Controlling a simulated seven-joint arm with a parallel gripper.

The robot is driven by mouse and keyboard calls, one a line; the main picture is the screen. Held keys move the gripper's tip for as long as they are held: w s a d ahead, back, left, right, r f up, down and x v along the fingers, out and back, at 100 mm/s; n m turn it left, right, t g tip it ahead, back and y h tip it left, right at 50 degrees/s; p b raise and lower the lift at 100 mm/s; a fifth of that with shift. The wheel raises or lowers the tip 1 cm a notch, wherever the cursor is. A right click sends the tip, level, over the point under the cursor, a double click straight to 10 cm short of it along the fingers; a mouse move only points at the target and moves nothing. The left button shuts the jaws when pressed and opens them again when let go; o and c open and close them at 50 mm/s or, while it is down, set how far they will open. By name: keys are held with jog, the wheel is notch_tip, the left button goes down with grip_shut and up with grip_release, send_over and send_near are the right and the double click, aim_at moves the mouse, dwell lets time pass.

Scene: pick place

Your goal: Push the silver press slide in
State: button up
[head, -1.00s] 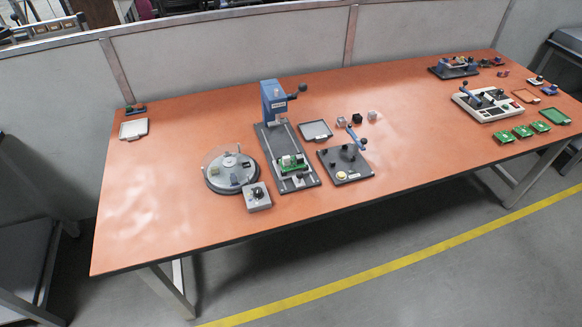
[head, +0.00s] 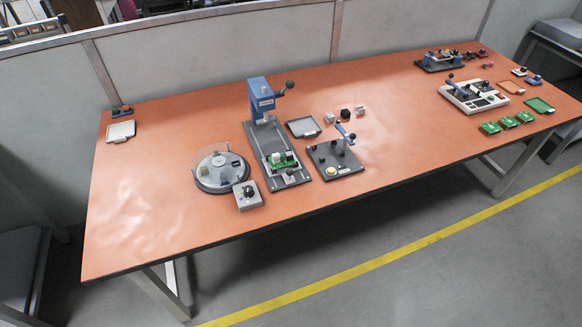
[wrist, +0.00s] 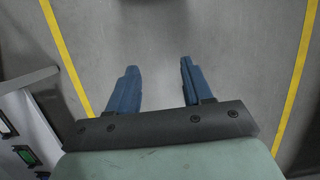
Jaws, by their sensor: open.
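The press (head: 262,98) is a blue upright head with a dark lever on a long grey base, near the middle of the orange table. Its silver slide (head: 285,175) lies on rails at the front half of the base, and a green circuit board (head: 282,160) sits on it. The slide appears drawn out toward the near edge, in front of the press head. My gripper (wrist: 154,88) shows only in the wrist view, with two blue fingers apart and nothing between them. It hangs over grey floor, away from the press.
A round turntable (head: 207,184) and a grey knob box (head: 247,195) stand left of the press base. A dark fixture plate (head: 345,167) with a blue lever and a grey tray (head: 303,127) are at its right. The table's front left is clear.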

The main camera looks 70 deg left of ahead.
jog(key=w+a+r+n+t, duration=0.1)
jog(key=w+a+r, duration=0.45)
jog(key=w, duration=0.25)
jog(key=w+a+r+n+t, duration=0.1)
jog(key=w+a+r+t, duration=0.1)
jog(key=w+a+r, duration=0.4)
jog(key=w+a+r+n, duration=0.15)
jog(key=a+r, duration=0.35)
jog(key=a, duration=0.7)
jog(key=w+a+r+n, duration=0.1)
jog(key=a+r+n, duration=0.3)
jog(key=a, duration=0.7)
jog(key=s+a+r+n, duration=0.1)
jog(key=s+a+r, duration=0.2)
jog(key=a, duration=0.4)
jog(key=s+a+r, duration=0.2)
jog(key=a+r, duration=0.2)
jog(key=a, duration=0.4)
notch_tip(320, 180, up, 17)
jog(key=n+g, duration=0.2)
jog(key=n, duration=0.5)
send_over(290, 170)
jog(key=w, duration=0.3)
jog(key=s+f, duration=0.1)
jog(key=f, duration=0.7)
jog(key=s+f, duration=0.1)
jog(key=f, duration=0.4)
jog(key=shift+s, duration=0.35)
